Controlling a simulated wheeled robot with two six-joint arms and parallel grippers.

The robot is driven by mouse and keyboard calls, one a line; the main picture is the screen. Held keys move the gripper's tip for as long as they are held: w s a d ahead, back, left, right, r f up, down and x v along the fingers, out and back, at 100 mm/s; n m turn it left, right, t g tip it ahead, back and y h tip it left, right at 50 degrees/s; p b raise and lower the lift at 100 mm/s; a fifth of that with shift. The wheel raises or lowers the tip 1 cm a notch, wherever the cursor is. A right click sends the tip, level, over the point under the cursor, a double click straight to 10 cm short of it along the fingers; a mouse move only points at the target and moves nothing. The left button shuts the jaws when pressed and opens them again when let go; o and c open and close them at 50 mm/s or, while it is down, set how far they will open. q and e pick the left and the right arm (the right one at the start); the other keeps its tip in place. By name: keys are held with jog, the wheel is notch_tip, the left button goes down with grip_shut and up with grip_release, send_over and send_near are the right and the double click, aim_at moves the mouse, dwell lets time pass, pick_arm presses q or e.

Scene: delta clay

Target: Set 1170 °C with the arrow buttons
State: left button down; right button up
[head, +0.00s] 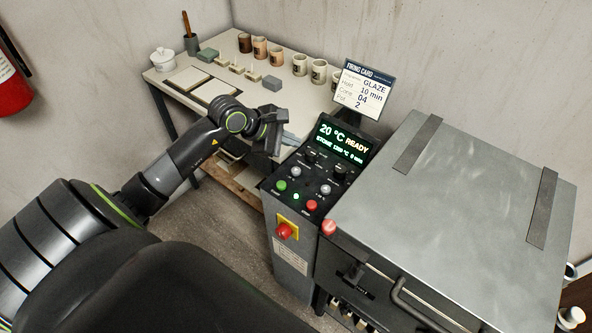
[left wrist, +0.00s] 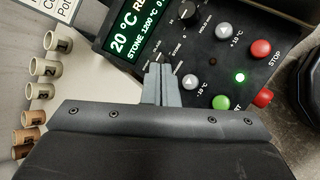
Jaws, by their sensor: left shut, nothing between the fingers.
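The kiln control panel (head: 318,168) has a lit display (head: 341,142) reading "20 °C READY" and, below, "STONE 1200 °C" with a hold of 0 min. Two pale round arrow buttons stand out: the +10 °C button (left wrist: 223,31) and the -10 °C button (left wrist: 190,83). My left gripper (head: 290,139) is shut and empty at the panel's left side. In the left wrist view its closed fingertips (left wrist: 158,66) overlap the panel between the display and the -10 °C button. Whether they touch the panel cannot be told. My right gripper is not in view.
Near the arrows are a green START button (left wrist: 220,102), a red STOP button (left wrist: 261,48) and a black knob (head: 340,172). A red switch (head: 286,231) juts from the front. A firing card (head: 364,88) reads GLAZE, 10 min, 04. A pottery table (head: 215,72) stands behind.

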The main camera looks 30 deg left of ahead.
pick_arm(q)
jog(key=b, duration=0.3)
send_over(292, 171)
notch_tip(292, 171, down, 6)
jog(key=shift+f, duration=0.15)
jog(key=shift+f+b, duration=0.6)
jog(key=shift+b, duration=0.3)
dwell(0.6)
dwell(0.4)
jog(key=shift+f+b, duration=0.4)
jog(key=shift+b, duration=0.2)
jog(key=shift+f+b, duration=0.45)
jog(key=shift+b, duration=0.15)
dwell(0.5)
jog(key=shift+r, duration=0.15)
jog(key=shift+r+p, duration=0.4)
jog(key=shift+r, duration=0.3)
